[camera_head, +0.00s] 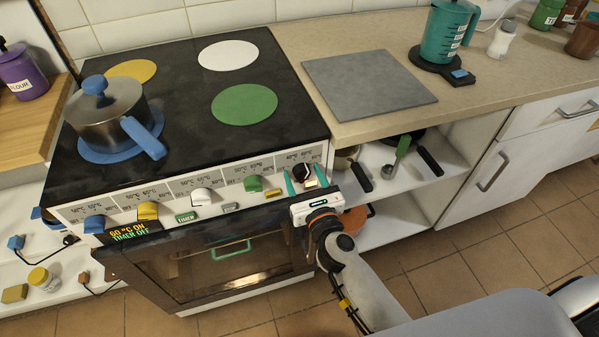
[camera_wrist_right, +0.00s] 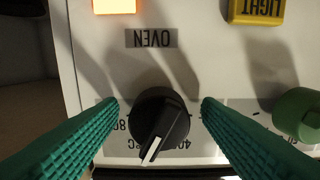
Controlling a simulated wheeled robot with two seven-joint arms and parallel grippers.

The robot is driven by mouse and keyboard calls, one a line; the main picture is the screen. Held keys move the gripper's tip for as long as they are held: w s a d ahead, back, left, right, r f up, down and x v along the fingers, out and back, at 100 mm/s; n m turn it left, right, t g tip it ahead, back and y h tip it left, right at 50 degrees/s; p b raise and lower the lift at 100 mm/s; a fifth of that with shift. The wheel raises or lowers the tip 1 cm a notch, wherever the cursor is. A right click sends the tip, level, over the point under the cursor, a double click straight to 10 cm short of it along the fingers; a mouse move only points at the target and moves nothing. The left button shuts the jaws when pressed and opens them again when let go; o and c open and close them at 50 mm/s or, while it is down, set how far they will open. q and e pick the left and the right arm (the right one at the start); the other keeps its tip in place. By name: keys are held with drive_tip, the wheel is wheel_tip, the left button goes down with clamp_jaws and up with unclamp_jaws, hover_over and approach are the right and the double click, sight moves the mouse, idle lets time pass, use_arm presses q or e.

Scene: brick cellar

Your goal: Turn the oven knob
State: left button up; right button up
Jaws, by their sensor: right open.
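The black oven knob (camera_head: 301,171) is at the right end of the stove's control panel. In the right wrist view the knob (camera_wrist_right: 160,122) has a white pointer line slanting to the lower left, and an upside-down "OVEN" label (camera_wrist_right: 151,38) is above it. My right gripper (camera_head: 306,178) is open, its green fingertips on either side of the knob. In the wrist view a small gap shows between the knob and each finger of the gripper (camera_wrist_right: 160,104). My left gripper is not in view.
Other knobs line the panel, including a green one (camera_head: 253,183) nearby. An orange lamp (camera_wrist_right: 113,5) glows near the label. A pot (camera_head: 105,110) stands on the hob. The oven door (camera_head: 215,262) is below.

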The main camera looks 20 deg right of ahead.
drive_tip(key=shift+s, duration=0.1)
drive_tip(key=shift+c, duration=0.3)
drive_tip(key=c, duration=0.9)
drive_tip(key=shift+c, duration=0.2)
drive_tip(key=shift+r+n, duration=0.1)
drive_tip(key=shift+n, duration=0.2)
drive_tip(key=n+p, duration=0.2)
drive_tip(key=n, duration=0.1)
drive_tip(key=shift+r, duration=0.1)
drive_tip(key=n+p, duration=0.3)
drive_tip(key=n, duration=0.4)
drive_tip(key=shift+d+p, duration=0.1)
drive_tip(key=shift+p, duration=0.2)
drive_tip(key=n+p, duration=0.2)
drive_tip(key=n, duration=0.3)
drive_tip(key=shift+r+p, duration=0.1)
drive_tip(key=shift+p, duration=0.2)
drive_tip(key=shift+n+p, duration=0.85)
drive_tip(key=shift+n, duration=1.25)
